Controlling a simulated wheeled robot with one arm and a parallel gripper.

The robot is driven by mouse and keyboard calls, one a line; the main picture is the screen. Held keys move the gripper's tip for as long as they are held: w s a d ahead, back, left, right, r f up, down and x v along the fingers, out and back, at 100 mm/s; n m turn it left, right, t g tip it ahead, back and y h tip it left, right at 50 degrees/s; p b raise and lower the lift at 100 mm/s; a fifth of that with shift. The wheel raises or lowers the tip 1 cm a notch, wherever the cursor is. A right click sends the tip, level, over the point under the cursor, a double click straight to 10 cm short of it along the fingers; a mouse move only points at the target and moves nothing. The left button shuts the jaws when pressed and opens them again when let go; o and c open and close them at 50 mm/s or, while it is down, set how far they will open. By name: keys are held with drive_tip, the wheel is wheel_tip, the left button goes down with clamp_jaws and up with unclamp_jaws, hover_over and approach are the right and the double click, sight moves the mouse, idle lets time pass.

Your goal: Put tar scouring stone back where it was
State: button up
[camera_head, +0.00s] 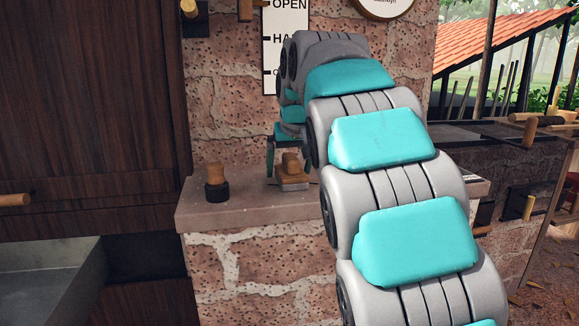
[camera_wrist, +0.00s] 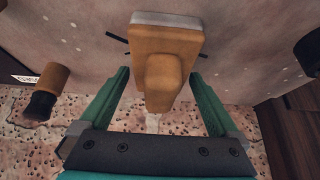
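The tar scouring stone, which I take to be the block with a wooden handle, rests on the stone ledge in the head view (camera_head: 292,182). It also shows in the wrist view (camera_wrist: 165,45), with an orange-brown body, a knob-like handle and a pale layer along its far edge. My gripper (camera_wrist: 158,74) is open, with its green fingers on either side of the handle and visible gaps between. In the head view my gripper (camera_head: 289,155) is over the ledge at the stone, partly hidden by my arm. I cannot tell whether anything touches the stone.
A dark-based tool with a wooden handle (camera_head: 216,183) stands to the left on the ledge (camera_head: 240,212). Another wooden-handled dark tool (camera_wrist: 45,95) is left in the wrist view. A brick wall (camera_head: 228,110) rises behind, and a dark wooden cabinet (camera_head: 85,100) stands left.

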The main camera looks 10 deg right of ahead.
drive_tip(key=shift+r, duration=0.25)
drive_tip(key=v, duration=1.1)
drive_tip(key=shift+s+r+p, duration=0.2)
drive_tip(key=shift+r+p, duration=0.15)
drive_tip(key=shift+p, duration=0.1)
drive_tip(key=s+f+g, duration=0.7)
drive_tip(key=s+f, duration=3)
drive_tip(key=s, duration=0.1)
drive_tip(key=shift+s+g, duration=0.3)
drive_tip(key=shift+g, duration=0.1)
drive_tip(key=shift+f, duration=0.1)
drive_tip(key=shift+c, duration=0.2)
